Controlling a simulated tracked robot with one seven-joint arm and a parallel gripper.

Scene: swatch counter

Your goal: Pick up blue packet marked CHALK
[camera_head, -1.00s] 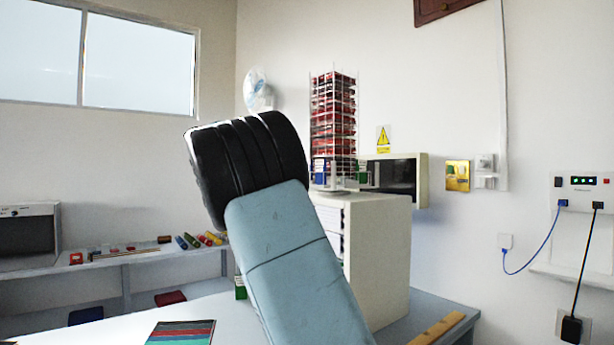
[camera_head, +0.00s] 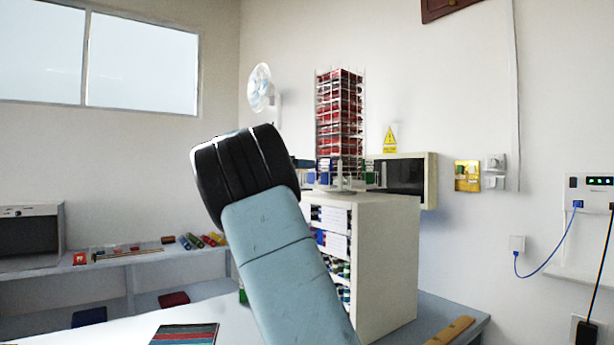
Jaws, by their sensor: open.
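A wire rack tower (camera_head: 340,115) stands on top of a white cabinet right of my arm. Its upper tiers hold many red packets. Its lowest tier holds blue packets (camera_head: 325,171) and green ones at the sides. They are too small for me to read any CHALK marking. My blue-grey arm with its black joint rises in front, left of the rack. A small dark shape shows between the joint and the rack, but I cannot tell what it is. I cannot make out my gripper; its fingers are not visible.
The white cabinet (camera_head: 385,260) has open shelves of coloured stock on its left face. A striped swatch (camera_head: 185,334) lies on the white counter in front. A side shelf (camera_head: 140,256) with coloured rolls runs along the left. A wooden bar (camera_head: 450,330) lies right of the cabinet.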

